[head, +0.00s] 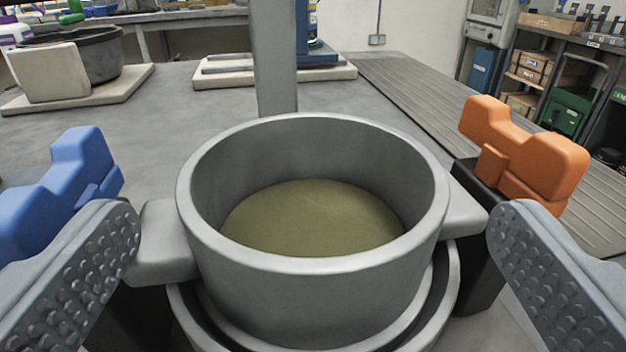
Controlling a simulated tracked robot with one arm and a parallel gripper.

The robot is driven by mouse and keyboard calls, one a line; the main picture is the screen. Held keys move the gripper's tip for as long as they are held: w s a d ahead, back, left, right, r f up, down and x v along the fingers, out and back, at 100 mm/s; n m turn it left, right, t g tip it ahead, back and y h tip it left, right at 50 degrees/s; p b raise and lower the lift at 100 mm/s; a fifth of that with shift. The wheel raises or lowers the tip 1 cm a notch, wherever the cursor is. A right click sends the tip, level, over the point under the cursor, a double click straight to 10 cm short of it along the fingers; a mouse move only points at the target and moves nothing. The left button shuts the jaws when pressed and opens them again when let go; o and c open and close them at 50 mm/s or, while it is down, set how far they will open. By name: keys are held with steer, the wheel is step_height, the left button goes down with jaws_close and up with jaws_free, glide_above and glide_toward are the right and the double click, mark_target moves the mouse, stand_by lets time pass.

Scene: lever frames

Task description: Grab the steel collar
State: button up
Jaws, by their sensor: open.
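The steel collar (318,295) is a wide grey ring in the middle of the head view, with a lug on its left side and one on its right. Its inside shows an olive-green floor. It sits in or above a larger grey ring (447,290); the contact between them is hidden. My gripper (315,228) is open, its studded grey fingers on either side of the collar. The left fingertip is close by the left lug and the right fingertip close by the right lug; I cannot tell whether they touch. Nothing is held.
A blue block (72,180) stands left of the collar and an orange block (525,155) on a black support stands right. A grey post (274,60) rises just behind. Farther back are a dark pot (90,55) on a pale slab, a ribbed strip (430,100) and shelves at right.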

mark_target(313, 131)
steer(key=shift+w+a+f, duration=0.1)
steer(key=shift+w, duration=1.2)
steer(key=shift+w+a+f, duration=0.1)
steer(key=shift+w, duration=1.2)
steer(key=shift+r, duration=0.1)
steer(key=c, duration=1.7)
